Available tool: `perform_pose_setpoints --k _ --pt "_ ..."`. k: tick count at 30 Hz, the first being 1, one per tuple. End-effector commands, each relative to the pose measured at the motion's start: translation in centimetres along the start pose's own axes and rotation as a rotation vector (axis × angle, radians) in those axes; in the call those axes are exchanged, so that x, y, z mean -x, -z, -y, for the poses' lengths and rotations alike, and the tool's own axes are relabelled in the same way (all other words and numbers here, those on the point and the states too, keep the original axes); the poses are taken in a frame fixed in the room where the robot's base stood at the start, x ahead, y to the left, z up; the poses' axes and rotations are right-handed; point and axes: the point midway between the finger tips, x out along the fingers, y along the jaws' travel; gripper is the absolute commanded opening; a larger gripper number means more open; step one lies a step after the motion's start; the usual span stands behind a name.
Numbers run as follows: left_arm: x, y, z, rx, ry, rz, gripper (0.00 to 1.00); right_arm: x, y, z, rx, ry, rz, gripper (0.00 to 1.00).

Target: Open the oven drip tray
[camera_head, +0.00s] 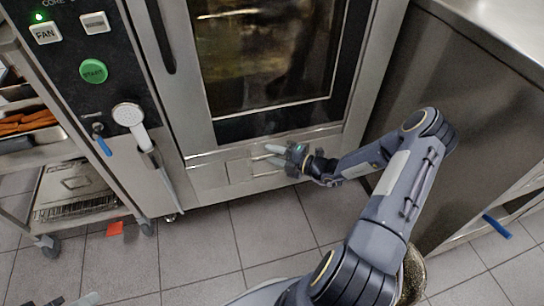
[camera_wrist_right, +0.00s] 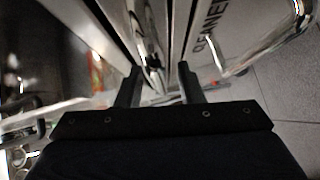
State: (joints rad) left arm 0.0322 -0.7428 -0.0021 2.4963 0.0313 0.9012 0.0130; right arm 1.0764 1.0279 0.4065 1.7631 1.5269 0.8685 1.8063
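The oven (camera_head: 270,60) has a glass door with a dark frame. Below the door is a low steel front panel, which appears to be the drip tray (camera_head: 238,170); it looks flush with the oven front. My right gripper (camera_head: 269,154) is at this panel, its two fingers apart and pointing left along it. In the right wrist view the open fingers (camera_wrist_right: 158,84) stand on either side of a thin metal edge (camera_wrist_right: 150,55); I cannot tell whether they touch it. A small grey and dark part at the bottom left edge of the head view may be my left gripper (camera_head: 75,300), mostly cut off.
A control panel with a green start button (camera_head: 93,71) and a hand shower (camera_head: 130,115) is left of the door. A wheeled rack (camera_head: 50,155) stands further left. A steel counter (camera_head: 440,70) stands right.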

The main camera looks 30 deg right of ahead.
Motion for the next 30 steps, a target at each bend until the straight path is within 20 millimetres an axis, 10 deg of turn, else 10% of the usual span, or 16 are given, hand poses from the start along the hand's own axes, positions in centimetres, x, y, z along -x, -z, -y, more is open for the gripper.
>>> perform_pose_setpoints --k 10,18,30 --pt "-0.16 -0.08 0.07 0.0 0.0 0.0 0.36 -0.64 0.04 -0.02 0.001 0.001 -0.001 0.34" --pt "-0.16 -0.08 0.07 0.0 0.0 0.0 0.36 -0.62 0.04 -0.02 0.001 0.001 -0.001 0.0" --pt "0.21 0.1 -0.1 0.0 0.0 0.0 0.36 -0.21 0.42 -0.06 -0.001 0.001 -0.001 0.0"
